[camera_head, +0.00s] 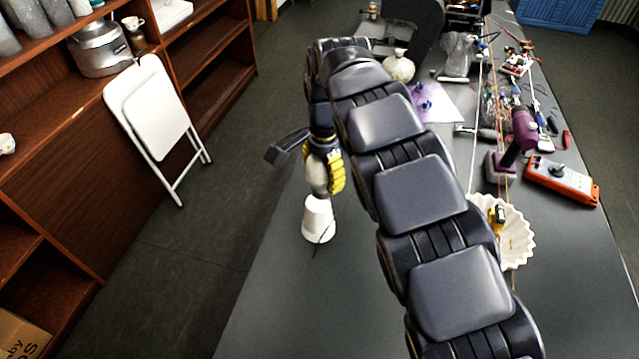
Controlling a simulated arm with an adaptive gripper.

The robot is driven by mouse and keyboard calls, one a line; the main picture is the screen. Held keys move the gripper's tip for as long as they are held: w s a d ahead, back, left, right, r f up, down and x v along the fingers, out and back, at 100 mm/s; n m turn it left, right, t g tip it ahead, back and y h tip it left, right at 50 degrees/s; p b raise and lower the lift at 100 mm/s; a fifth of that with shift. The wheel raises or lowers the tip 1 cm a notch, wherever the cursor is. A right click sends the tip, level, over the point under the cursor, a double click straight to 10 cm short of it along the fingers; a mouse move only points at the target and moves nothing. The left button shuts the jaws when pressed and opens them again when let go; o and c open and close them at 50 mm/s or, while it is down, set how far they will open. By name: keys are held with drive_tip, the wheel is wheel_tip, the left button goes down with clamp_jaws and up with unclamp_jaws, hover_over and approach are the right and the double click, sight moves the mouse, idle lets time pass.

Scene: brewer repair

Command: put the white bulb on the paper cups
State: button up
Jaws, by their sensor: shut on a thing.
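The white bulb (317,178) is partly hidden by my gripper (325,174), which is shut on it with yellow finger pads. The bulb's lower end is right at the top of the white paper cups (317,223). I cannot tell whether it touches them. The paper cups stand upside down, narrow end up, on the grey table near its left edge. A thin dark line crosses the front of the cups.
To the right on the table (310,310) are a white scalloped dish (516,235), a purple tool (520,135), an orange meter (562,180) and cluttered wires. A round pale object (398,67) is farther back. A folded white chair (155,120) stands by brown shelves (60,170).

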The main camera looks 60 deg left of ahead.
drive_tip(key=a+f, duration=0.2)
drive_tip(key=w+a+f, duration=0.1)
drive_tip(key=a+f, duration=0.1)
drive_tip(key=f, duration=0.1)
drive_tip(key=shift+w, duration=0.2)
drive_tip(key=shift+f, duration=1.55)
drive_tip(key=shift+f, duration=0.15)
drive_tip(key=o, duration=1.2)
wheel_tip(320, 180, up, 12)
drive_tip(key=shift+w+r, duration=0.1)
drive_tip(key=shift+r, duration=0.05)
drive_tip(key=shift+w, duration=0.1)
